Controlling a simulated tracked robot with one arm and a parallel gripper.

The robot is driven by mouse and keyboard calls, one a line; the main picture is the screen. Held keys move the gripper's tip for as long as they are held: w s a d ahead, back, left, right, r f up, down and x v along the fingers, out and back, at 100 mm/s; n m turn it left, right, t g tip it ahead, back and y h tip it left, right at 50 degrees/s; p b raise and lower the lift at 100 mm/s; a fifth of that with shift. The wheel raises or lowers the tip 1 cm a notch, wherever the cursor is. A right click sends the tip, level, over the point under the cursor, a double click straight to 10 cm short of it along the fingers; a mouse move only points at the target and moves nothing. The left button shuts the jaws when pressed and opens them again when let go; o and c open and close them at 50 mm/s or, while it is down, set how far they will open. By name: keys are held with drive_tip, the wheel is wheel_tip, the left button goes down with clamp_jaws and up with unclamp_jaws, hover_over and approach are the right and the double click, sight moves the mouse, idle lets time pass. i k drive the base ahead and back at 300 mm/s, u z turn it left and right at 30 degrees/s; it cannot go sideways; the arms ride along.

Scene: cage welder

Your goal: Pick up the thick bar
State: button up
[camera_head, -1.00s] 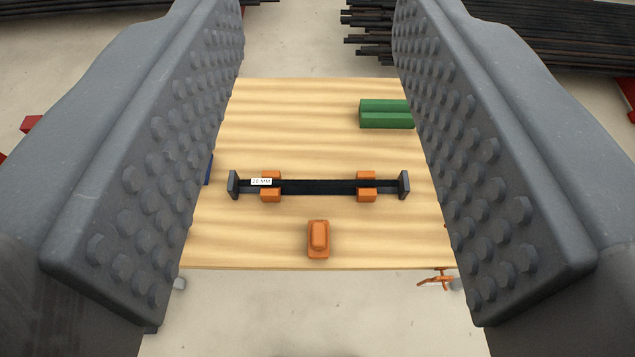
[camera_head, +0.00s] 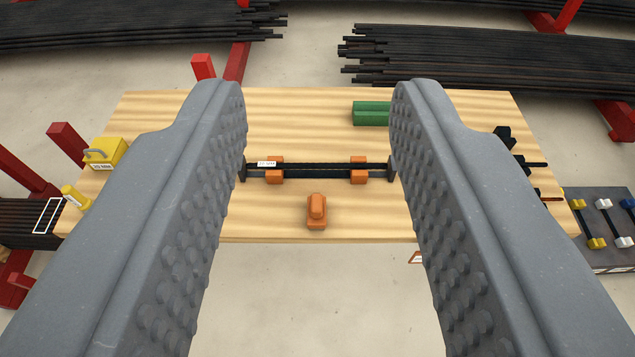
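The thick bar (camera_head: 317,171) is a dark horizontal bar with a grey plate at each end and a small white label near its left end. It rests on two pairs of orange blocks (camera_head: 275,177) on the wooden table (camera_head: 280,220). My gripper (camera_head: 317,95) is open, with its two studded grey jaws wide apart. The bar shows in the gap between the jaws, its end plates close to the jaws' inner edges in the picture. Nothing is held. I cannot tell how far the jaws are above the table.
An orange block (camera_head: 316,212) stands in front of the bar. A green block (camera_head: 371,113) lies behind it. A yellow box (camera_head: 106,152) and a yellow item (camera_head: 75,197) are at the table's left. Dark bar stacks (camera_head: 450,60) lie behind; a rack of small bars (camera_head: 605,225) stands at right.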

sight(263, 165)
drive_tip(key=z, duration=0.05)
drive_tip(key=i, duration=1.1)
drive_tip(key=u, duration=0.6)
